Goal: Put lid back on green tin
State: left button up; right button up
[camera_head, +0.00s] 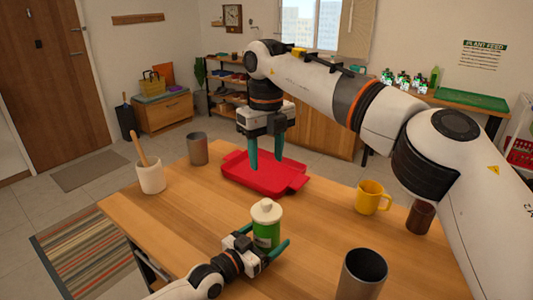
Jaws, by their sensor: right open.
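The green tin (266,231) stands upright near the front middle of the wooden table, with a pale band on its side. A white lid with a raised knob (266,210) rests on top of it; I cannot tell how firmly it sits. My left gripper (265,238) is low at the tin, with its teal fingers on either side of it. The tin's lower part is partly hidden by the gripper, and I cannot tell whether the fingers touch it. My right gripper (265,164) is open and empty, pointing down above the red tray (248,184), behind the tin.
On the table (205,215) stand a cream pot (151,177) with a wooden utensil, a grey cup (197,148), a yellow mug (370,198), a brown cup (420,217) and a dark metal cup (361,276) at the front right. The table left of the tin is clear.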

pick_arm(q)
jog(key=v, duration=1.2)
jog(key=shift+r, duration=0.1)
